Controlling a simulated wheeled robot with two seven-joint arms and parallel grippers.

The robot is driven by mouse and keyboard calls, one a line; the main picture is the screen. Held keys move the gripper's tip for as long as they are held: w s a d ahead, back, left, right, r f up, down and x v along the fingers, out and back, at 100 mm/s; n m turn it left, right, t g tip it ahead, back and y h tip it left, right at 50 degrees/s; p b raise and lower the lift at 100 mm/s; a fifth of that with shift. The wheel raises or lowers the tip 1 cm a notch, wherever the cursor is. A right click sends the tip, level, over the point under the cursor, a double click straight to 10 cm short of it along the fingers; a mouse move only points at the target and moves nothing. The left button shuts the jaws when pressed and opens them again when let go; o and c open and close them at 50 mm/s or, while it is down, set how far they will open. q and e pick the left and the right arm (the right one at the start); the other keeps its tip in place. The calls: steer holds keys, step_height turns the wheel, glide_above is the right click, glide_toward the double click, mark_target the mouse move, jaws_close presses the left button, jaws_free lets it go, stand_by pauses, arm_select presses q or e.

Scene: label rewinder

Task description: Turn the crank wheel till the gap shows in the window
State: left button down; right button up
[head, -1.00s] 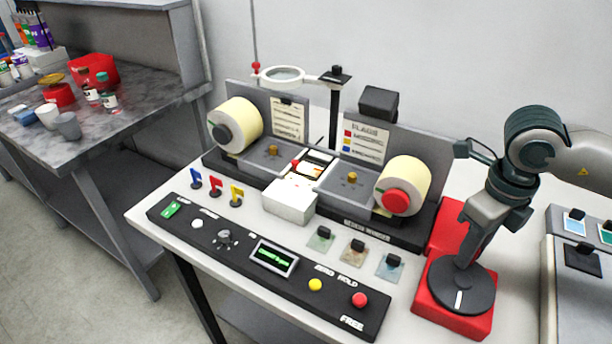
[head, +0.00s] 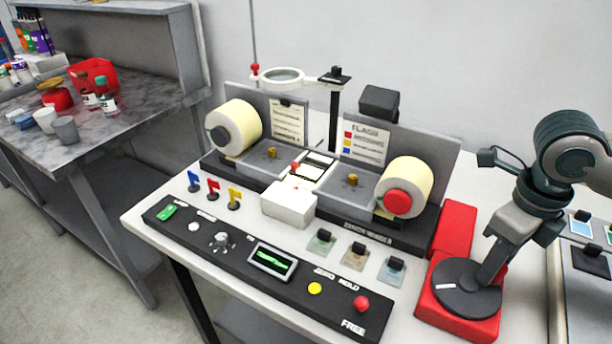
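The crank wheel (head: 455,296) is a dark disc with a white mark, on a red base (head: 452,318) at the right of the rewinder. My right gripper (head: 490,272) points down at the wheel's right far side and appears shut on its handle, which the fingers mostly hide. The white mark is at the wheel's left. The small window (head: 318,165) lies between two cream label rolls, left (head: 238,127) and right (head: 408,181). It shows a pale strip with dark edges; I cannot tell whether a gap is there. My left gripper is not in view.
A control panel (head: 215,262) with a green-lit display (head: 272,261) runs along the front. A white box (head: 289,204), coloured flags (head: 213,188) and several clear tabs (head: 357,254) stand on the table. A magnifier ring (head: 283,76) hangs above. A grey device is at far right.

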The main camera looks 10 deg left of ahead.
steer(key=shift+s+d+f, duration=0.1)
steer(key=shift+s+f, duration=0.15)
steer(key=shift+s, duration=0.1)
steer(key=shift+o, duration=0.2)
steer(key=shift+w+r+p, duration=0.2)
steer(key=shift+r+p, duration=0.1)
steer(key=shift+r, duration=0.1)
steer(key=shift+o, duration=1.2)
steer(key=r, duration=0.2)
steer(key=r+p, duration=0.1)
steer(key=shift+s+r, duration=0.35)
steer(key=shift+w+r+p, duration=0.35)
steer(key=shift+r+p, duration=0.25)
steer(key=shift+r, duration=0.3)
steer(key=shift+r+p, duration=0.6)
steer(key=shift+r, duration=0.95)
steer(key=shift+s, duration=0.1)
